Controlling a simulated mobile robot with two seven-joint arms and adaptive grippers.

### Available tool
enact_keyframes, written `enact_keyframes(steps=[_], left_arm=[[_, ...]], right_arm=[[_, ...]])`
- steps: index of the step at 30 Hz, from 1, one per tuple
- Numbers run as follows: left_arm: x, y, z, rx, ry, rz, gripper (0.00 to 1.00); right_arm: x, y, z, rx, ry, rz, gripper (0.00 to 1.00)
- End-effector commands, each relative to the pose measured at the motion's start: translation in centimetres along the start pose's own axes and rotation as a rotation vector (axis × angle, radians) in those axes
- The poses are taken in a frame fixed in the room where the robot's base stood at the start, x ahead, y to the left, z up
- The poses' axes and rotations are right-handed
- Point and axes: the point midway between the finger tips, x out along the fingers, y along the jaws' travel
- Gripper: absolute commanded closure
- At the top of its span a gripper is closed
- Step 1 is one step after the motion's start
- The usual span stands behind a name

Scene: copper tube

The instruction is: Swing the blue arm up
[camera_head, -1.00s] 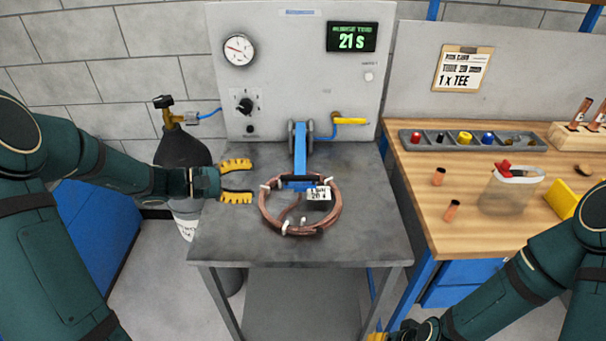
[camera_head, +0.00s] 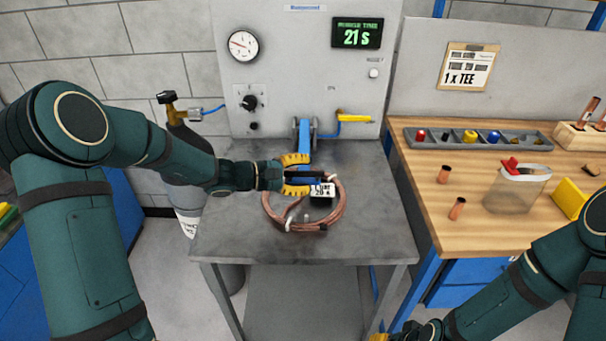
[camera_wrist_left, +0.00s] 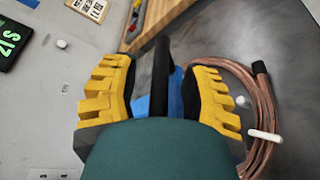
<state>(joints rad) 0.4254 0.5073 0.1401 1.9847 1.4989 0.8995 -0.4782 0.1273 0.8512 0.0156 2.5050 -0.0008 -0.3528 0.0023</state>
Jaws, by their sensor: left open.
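The blue arm (camera_head: 305,136) is hinged at the grey panel and lies lowered toward me over the metal table. A black crossbar handle (camera_head: 311,174) is at its front end. My left gripper (camera_head: 298,174) is open, with one yellow finger on each side of the handle. In the left wrist view, the black handle (camera_wrist_left: 162,58) runs between the open fingers of the gripper (camera_wrist_left: 158,88), apart from both. The blue of the arm (camera_wrist_left: 175,100) shows behind it. My right gripper (camera_head: 378,337) barely shows at the bottom edge, and its jaws are mostly cut off.
A copper tube coil (camera_head: 337,213) lies on the metal table (camera_head: 250,242) below the handle, beside a labelled block (camera_head: 322,192). A yellow-handled valve (camera_head: 354,118) is on the panel. A gas cylinder (camera_head: 186,200) stands left. The wooden bench (camera_head: 430,190) on the right holds fittings.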

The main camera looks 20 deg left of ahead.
Motion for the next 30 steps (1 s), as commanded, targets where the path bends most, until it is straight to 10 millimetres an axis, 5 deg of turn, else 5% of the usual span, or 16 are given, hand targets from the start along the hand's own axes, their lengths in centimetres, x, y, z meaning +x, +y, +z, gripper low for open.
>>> enact_keyframes(steps=[5,9,23,30], left_arm=[[0.0,0.0,0.0,0.000,0.000,0.000,0.52],[0.0,0.0,0.0,0.000,0.000,0.000,1.00],[-0.1,0.3,0.1,-0.005,0.001,-0.002,1.00],[-0.4,2.1,0.8,-0.048,0.001,-0.020,1.00]], right_arm=[[0.0,0.0,0.0,0.000,0.000,0.000,0.53],[0.0,0.0,0.0,0.000,0.000,0.000,0.53],[-0.3,-0.1,0.0,0.000,-0.001,0.000,0.53],[-2.5,-0.9,0.2,0.002,-0.010,0.000,0.53]])
